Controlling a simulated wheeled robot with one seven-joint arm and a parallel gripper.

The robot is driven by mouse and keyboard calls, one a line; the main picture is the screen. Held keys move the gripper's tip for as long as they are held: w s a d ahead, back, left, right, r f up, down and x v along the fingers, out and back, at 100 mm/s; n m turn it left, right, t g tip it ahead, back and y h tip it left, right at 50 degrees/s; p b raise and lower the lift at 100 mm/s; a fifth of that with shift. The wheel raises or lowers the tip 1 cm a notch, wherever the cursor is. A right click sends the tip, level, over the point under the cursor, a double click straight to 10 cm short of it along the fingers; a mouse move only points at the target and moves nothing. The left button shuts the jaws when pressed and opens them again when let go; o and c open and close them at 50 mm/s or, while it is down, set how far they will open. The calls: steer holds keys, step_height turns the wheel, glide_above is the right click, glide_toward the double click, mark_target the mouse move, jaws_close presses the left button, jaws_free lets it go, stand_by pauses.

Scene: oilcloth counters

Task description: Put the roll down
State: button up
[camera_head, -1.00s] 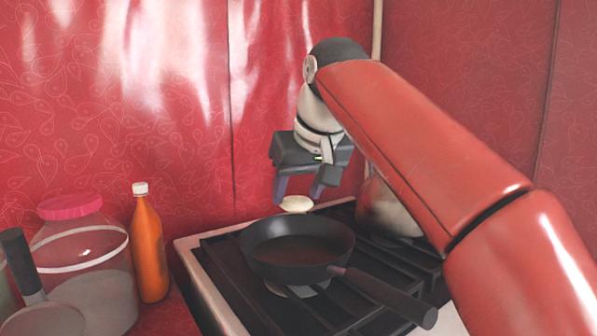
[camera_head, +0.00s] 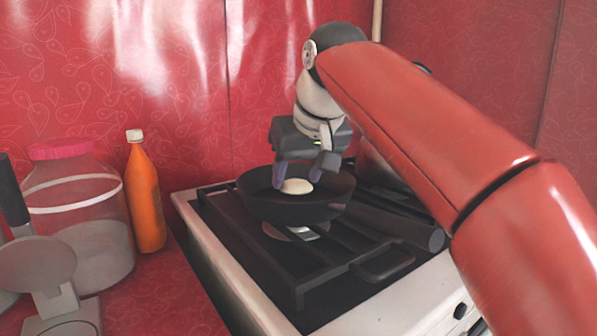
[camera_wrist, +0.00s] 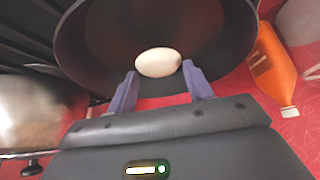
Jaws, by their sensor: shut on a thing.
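The roll (camera_head: 297,187) is a small pale oval. It sits between the fingertips of my gripper (camera_head: 295,182), which is shut on it. In the head view the roll and fingertips are inside the rim of the black frying pan (camera_head: 290,212) on the stove. In the wrist view the roll (camera_wrist: 158,62) shows at the fingertips (camera_wrist: 160,82), with the dark pan (camera_wrist: 90,45) behind it. I cannot tell whether the roll touches the pan's bottom.
The pan stands on the stove's black grate (camera_head: 290,260). A metal pot (camera_head: 372,165) is behind my arm. An orange bottle (camera_head: 145,200), a pink-lidded jar (camera_head: 85,215) and a grey kitchen scale (camera_head: 65,300) stand on the left. A red wall (camera_head: 180,70) is close behind.

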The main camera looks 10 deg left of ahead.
mark_target(299, 184)
steer(key=o, duration=1.1)
steer(key=shift+o, duration=0.2)
steer(key=shift+r, duration=0.1)
step_height(299, 184, up, 5)
steer(key=p, duration=0.6)
steer(key=shift+r, duration=0.9)
